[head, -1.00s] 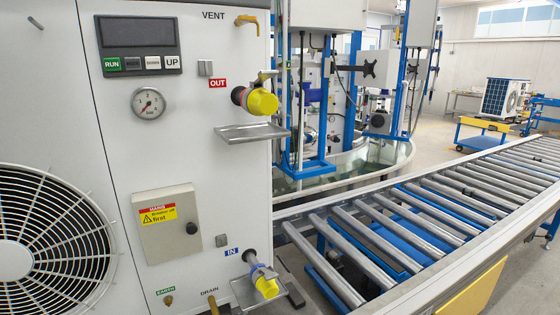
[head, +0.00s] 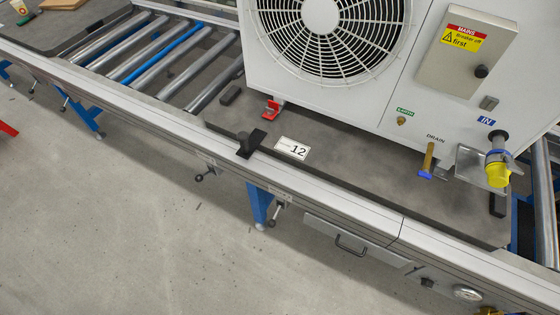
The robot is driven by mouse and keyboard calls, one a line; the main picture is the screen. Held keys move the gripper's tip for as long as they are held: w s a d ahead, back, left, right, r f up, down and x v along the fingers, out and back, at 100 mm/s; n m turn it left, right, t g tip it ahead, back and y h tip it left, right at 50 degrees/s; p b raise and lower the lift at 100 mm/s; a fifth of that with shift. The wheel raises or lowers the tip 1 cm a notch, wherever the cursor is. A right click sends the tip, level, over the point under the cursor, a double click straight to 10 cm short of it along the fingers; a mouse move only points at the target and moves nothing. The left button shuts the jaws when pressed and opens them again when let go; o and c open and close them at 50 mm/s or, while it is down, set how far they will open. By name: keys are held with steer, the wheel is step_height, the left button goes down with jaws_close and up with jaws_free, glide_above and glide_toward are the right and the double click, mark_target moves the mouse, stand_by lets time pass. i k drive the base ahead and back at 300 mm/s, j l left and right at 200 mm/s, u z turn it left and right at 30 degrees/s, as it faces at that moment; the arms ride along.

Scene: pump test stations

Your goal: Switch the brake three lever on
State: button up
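The print on both is too small to read, so I cannot tell which lever is brake three, or whether either is on or off. My gripper is not in view.
Concrete floor (head: 120,220) in front is clear.

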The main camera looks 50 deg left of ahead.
mark_target(272, 223)
steer(key=k+l+u, duration=0.1)
steer(key=u, duration=0.3)
steer(key=k+u, duration=0.2)
steer(key=u, duration=0.2)
steer(key=k+u, duration=0.15)
steer(key=u, duration=0.25)
steer(key=i+l+z, duration=0.35)
steer(key=i+l, duration=0.55)
steer(key=i+j, duration=0.05)
steer(key=i, duration=0.05)
